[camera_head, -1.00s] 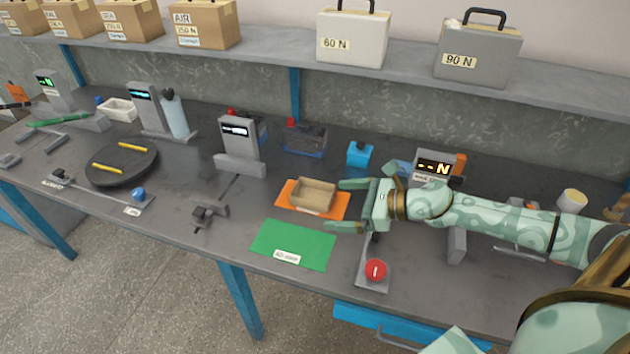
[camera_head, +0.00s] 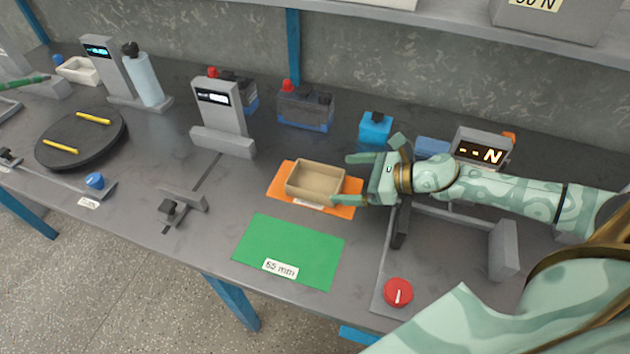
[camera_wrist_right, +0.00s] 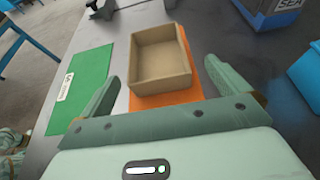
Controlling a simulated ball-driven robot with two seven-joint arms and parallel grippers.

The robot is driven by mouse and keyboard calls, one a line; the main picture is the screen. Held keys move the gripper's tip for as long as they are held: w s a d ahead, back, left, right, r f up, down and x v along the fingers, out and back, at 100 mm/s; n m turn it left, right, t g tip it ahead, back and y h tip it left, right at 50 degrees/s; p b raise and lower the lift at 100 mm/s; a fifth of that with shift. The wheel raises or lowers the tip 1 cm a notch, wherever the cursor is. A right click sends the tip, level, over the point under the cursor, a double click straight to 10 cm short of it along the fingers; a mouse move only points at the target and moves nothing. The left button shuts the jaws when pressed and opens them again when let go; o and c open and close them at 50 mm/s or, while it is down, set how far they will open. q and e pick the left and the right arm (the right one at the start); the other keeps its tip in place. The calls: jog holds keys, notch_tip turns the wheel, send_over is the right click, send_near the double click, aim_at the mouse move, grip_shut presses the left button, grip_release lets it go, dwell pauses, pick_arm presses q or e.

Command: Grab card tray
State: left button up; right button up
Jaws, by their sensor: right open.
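The card tray (camera_head: 315,181) is a small open tan box and looks empty. It sits on an orange mat (camera_head: 347,205) on the grey bench. My right gripper (camera_head: 358,179) is open, its two fingers pointing at the tray from the right. In the right wrist view the tray (camera_wrist_right: 160,62) lies ahead, beyond the gap between the open fingertips (camera_wrist_right: 162,80). The fingers do not visibly grip it. My left gripper is not in view.
A green mat (camera_head: 290,250) lies in front of the orange one. A red knob (camera_head: 398,291) is on a plate at the front right. A blue block (camera_head: 376,126), a battery (camera_head: 305,107) and a grey display stand (camera_head: 220,113) stand behind. A black disc (camera_head: 82,139) is at left.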

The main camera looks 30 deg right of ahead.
aim_at(321, 188)
jog(key=x, duration=0.7)
jog(key=shift+a+r, duration=0.3)
jog(key=shift+r, duration=0.05)
jog(key=shift+s, duration=0.1)
jog(key=c, duration=0.9)
